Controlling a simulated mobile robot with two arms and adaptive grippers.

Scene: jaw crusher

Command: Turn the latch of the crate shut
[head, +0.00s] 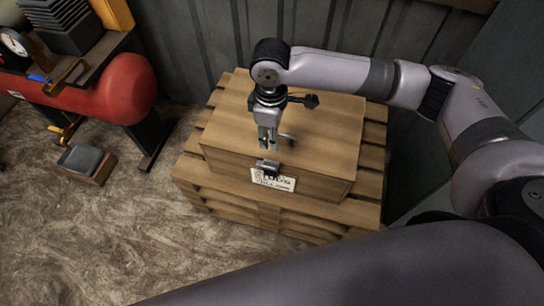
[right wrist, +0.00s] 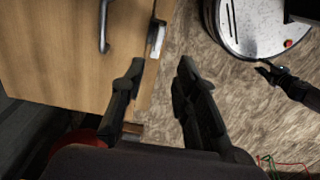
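The wooden crate (head: 330,120) stands on a pallet. A small metal latch (head: 267,166) sits at its front top edge, above a white label (head: 273,180). In the right wrist view the latch (right wrist: 158,24) shows dark at the crate edge, beside the pale label (right wrist: 154,42). My right gripper (head: 268,146) points down just above and behind the latch. In the right wrist view its fingers (right wrist: 160,72) are apart with nothing between them; one overlaps the crate edge, the other the floor. A dark jointed part at the right, seemingly my left gripper (right wrist: 275,73), shows too small to judge.
A curved metal handle (head: 288,138) stands on the lid beside my right gripper. The wooden pallet (head: 240,214) extends around the crate. A red tank (head: 115,88) and a small block (head: 86,163) are at the left. Corrugated wall is behind; floor in front is clear.

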